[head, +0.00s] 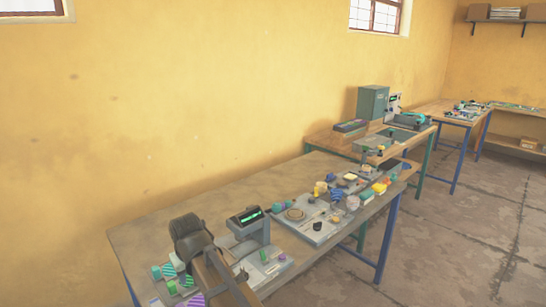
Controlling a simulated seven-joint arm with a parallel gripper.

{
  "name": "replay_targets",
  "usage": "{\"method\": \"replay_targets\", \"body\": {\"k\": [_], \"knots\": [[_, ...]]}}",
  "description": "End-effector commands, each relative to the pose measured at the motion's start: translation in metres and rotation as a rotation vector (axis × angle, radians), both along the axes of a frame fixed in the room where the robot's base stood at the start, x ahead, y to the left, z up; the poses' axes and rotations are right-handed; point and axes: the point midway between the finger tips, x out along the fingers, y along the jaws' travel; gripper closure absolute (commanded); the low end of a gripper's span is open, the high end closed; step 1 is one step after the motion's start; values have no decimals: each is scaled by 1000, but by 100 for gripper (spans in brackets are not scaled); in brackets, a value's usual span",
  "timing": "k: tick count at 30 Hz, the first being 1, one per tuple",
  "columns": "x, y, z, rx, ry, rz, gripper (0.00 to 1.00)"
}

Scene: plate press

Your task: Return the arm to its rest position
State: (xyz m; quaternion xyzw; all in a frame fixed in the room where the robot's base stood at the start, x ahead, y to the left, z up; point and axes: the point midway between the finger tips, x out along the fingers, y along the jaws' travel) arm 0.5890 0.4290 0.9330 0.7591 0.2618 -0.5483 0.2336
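A dark grey, rounded shape with a brown bar running down to the bottom edge stands over the near left part of the long workbench (160,215). It looks like part of my arm, but I cannot be sure. I see no gripper fingers, so whether my gripper is open or shut, or holds anything, does not show. The dark shape hides part of the bench behind it.
Striped and teal blocks (168,270) lie at the bench's near left. A grey device with a green display (245,217) stands beside the dark shape. A grey board (312,229) carries several small parts. Bare wood lies along the wall. Further benches (440,112) stand behind.

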Motion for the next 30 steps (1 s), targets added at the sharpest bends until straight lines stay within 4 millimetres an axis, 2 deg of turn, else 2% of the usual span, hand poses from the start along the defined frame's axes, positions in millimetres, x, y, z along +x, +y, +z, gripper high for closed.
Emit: {"method": "replay_targets", "body": {"k": [1, 3, 6, 9, 20, 30], "knots": [[0, -31, -11, -51, 16, -39, 45], [1, -72, -26, -131, 41, -96, 45], [-1, -128, -47, -239, 84, -177, 45], [-4, -171, -75, -314, 131, -237, 45], [-18, -233, -174, -350, 256, -306, 45], [-51, -289, -265, -352, 378, -370, 45]]}}
